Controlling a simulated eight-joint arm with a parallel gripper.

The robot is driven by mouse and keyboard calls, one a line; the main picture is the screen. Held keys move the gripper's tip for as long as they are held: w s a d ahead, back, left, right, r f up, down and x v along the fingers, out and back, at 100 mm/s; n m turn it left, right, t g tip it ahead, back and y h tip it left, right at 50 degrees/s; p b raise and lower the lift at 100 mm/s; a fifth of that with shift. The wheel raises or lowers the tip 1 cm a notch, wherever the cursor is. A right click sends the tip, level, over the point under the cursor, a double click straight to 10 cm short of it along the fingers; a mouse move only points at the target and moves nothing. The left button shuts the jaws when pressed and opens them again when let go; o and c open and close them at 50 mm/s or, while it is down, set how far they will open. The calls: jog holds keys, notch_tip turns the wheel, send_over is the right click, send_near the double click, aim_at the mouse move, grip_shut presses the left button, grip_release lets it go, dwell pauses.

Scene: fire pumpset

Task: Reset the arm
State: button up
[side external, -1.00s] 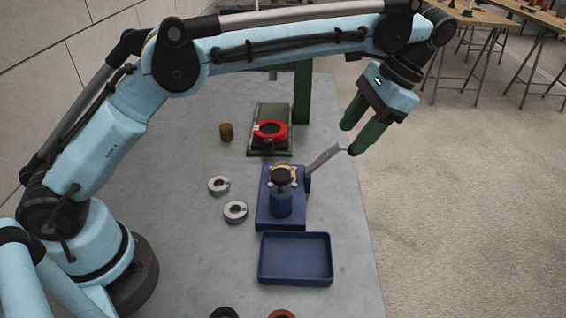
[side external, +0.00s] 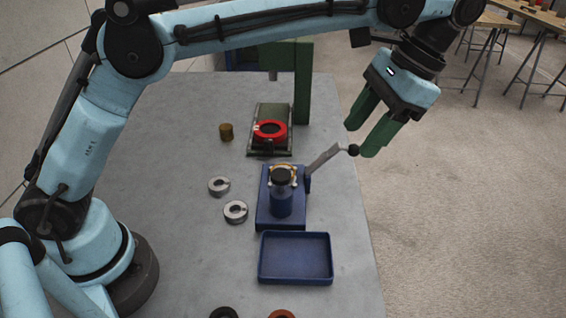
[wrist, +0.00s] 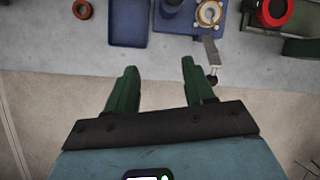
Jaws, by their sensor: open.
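My gripper (side external: 360,140) is open and empty, with two green fingers pointing down and left, at the right side of the table. In the wrist view my gripper (wrist: 158,72) has its fingers spread with only floor and table edge between them. A blue pump block (side external: 281,200) with a dark cap stands on the table. Its grey lever (side external: 325,158) sticks out to the right and ends in a dark ball knob (side external: 353,150). In the side view the knob overlaps the fingers; in the wrist view the knob (wrist: 212,80) shows just beyond the right fingertip, not between the fingers.
An empty blue tray (side external: 296,258) lies in front of the pump. Two grey rings (side external: 235,211) lie to its left. A red ring (side external: 270,132) sits on a fixture behind it, by a green post (side external: 303,85) and a brass cylinder (side external: 226,132). Open floor (side external: 460,200) lies to the right.

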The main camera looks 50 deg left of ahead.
jog(key=s+a+f+n+t+h, duration=0.1)
jog(key=s+a+f+n+t, duration=0.1)
jog(key=a, duration=0.4)
jog(key=s+a+f+n+t+h, duration=0.1)
jog(key=s+a+f+n+t, duration=0.1)
jog(key=s+a+t, duration=0.3)
jog(key=s+a+f+n+t+h, duration=0.1)
jog(key=s+a+f+t, duration=0.2)
jog(key=a, duration=0.6)
jog(key=shift+s+f+n, duration=0.15)
jog(key=shift+s+n, duration=0.05)
jog(key=shift+n, duration=0.2)
